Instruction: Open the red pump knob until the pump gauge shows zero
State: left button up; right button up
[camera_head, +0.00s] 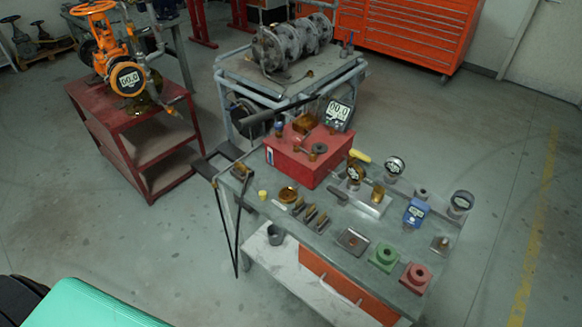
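A red box-shaped unit (288,163), which looks like the pump, stands on the grey worktable. A square dark gauge (339,111) rises behind it; its display seems to read 00.0, but the digits are small. Brass and dark fittings sit on top of the box. I cannot pick out a red knob there. An orange gate valve (101,38) with an orange handwheel stands on a dark red cart at the left. Its round gauge (129,80) seems to read 00.0. Neither of my grippers is in view.
The worktable (316,228) also holds several gauges, brass fittings, a green block (384,256) and a red block (416,277). The dark red cart (152,159) stands left. A grey cart (300,78) with metal machinery is behind. The floor between the dark red cart and worktable is open.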

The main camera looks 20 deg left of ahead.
aim_at(296, 140)
jog(key=i+j, duration=1)
jog(key=j, duration=0.2)
